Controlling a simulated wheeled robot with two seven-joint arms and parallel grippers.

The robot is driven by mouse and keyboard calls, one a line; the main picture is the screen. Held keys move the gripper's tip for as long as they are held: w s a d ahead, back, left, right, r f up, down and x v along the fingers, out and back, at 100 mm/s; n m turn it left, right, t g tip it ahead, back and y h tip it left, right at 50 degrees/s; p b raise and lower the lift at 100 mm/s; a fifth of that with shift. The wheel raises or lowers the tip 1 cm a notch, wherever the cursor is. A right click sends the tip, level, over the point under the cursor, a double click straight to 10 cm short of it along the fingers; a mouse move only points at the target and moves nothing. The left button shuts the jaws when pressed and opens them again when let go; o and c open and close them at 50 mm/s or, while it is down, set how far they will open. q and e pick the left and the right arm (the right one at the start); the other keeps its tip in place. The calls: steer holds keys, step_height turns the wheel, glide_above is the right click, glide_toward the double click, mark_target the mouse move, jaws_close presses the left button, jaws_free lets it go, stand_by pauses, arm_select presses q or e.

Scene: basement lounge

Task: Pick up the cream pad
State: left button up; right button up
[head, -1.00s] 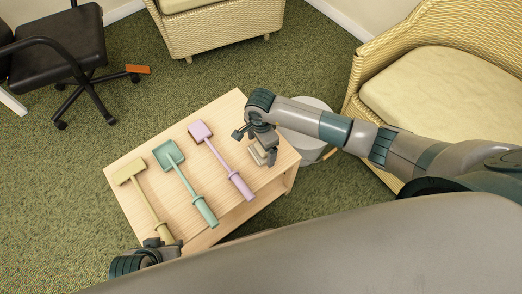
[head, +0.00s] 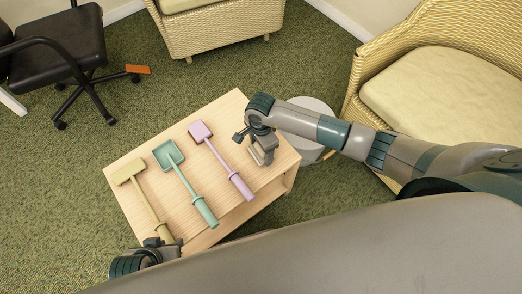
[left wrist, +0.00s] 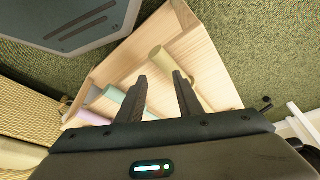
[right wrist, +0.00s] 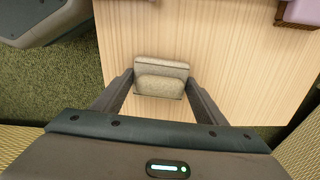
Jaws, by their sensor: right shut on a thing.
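The cream pad (right wrist: 160,80) is a small two-part block, greyish-cream, on the right part of the wooden table. In the right wrist view it sits between the two fingers of my right gripper (right wrist: 160,88), which is shut on it. In the head view my right gripper (head: 264,155) mostly hides the pad. I cannot tell whether the pad still touches the table. My left gripper (head: 170,243) is at the table's near left edge, by the yellow scoop's handle. In the left wrist view its fingers (left wrist: 159,76) are apart with nothing clearly held between them.
A yellow scoop (head: 143,194), a green scoop (head: 184,182) and a purple scoop (head: 220,160) lie on the wooden table (head: 232,109), left of my right gripper. Wicker chairs (head: 222,30) and an office chair (head: 62,45) stand around on green carpet.

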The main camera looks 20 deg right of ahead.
steer(key=shift+r, duration=0.5)
arm_select(q)
steer(key=shift+s+a, duration=0.1)
steer(key=shift+s, duration=0.05)
arm_select(e)
step_height(320, 180, up, 3)
steer(key=shift+r, duration=0.2)
arm_select(q)
steer(key=shift+s+a, duration=0.1)
steer(key=shift+a, duration=0.15)
arm_select(e)
steer(key=s+d+r, duration=0.6)
steer(key=s+d, duration=0.2)
steer(key=shift+s+r, duration=0.2)
steer(key=shift+r, duration=0.15)
